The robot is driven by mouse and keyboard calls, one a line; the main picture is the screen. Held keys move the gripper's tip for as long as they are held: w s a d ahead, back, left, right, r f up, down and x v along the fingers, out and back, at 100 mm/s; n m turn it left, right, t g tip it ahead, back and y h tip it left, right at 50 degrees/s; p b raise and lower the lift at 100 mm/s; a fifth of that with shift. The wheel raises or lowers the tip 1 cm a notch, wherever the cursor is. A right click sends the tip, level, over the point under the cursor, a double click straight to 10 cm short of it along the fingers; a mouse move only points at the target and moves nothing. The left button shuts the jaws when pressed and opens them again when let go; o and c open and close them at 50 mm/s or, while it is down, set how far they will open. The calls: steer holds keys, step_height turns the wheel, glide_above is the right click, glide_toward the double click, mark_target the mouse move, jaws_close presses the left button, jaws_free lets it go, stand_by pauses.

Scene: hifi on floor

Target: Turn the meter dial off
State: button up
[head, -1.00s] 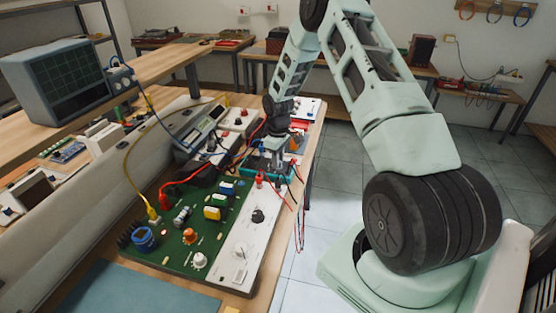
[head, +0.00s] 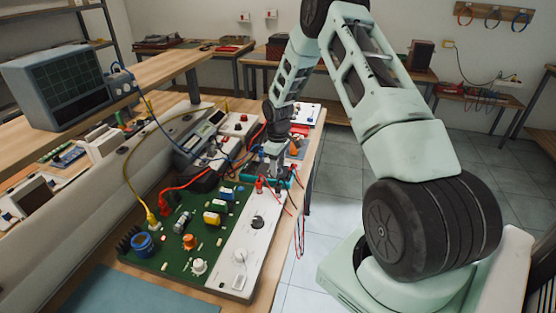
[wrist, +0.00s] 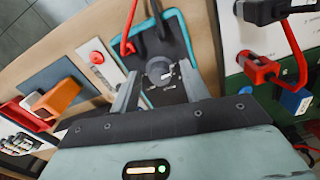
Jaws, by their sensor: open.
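The meter is a dark-faced handheld unit with a teal edge (wrist: 178,30), lying on the bench. Its round grey dial (wrist: 160,70) with a light pointer mark shows in the wrist view. My gripper (wrist: 161,76) is open, with one finger on each side of the dial. I cannot tell whether the fingers touch it. In the head view my gripper (head: 274,168) points down over the meter (head: 284,183), hiding most of it. Red leads run at the meter.
A green circuit board (head: 170,248) with a white control panel lies in front of the meter. Red, blue and yellow cables cross the bench behind. In the wrist view, an orange part (wrist: 58,98) and a red button panel (wrist: 97,58) are to the left.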

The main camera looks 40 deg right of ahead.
step_height(320, 180, up, 17)
steer(key=b, duration=0.2)
steer(key=shift+r+b, duration=0.2)
steer(key=shift+b, duration=0.2)
stand_by(0.3)
steer(key=s+a+r+n, duration=0.15)
steer(key=s+a, duration=0.25)
steer(key=a, duration=1)
steer(key=s+a+r+n, duration=0.15)
steer(key=s+a, duration=0.25)
steer(key=a, duration=1)
steer(key=s+a, duration=0.6)
steer(key=s, duration=0.5)
steer(key=s+a, duration=0.6)
steer(key=s, duration=0.6)
steer(key=shift+n+y, duration=0.3)
steer(key=shift+n, duration=0.1)
steer(key=shift+s, duration=0.1)
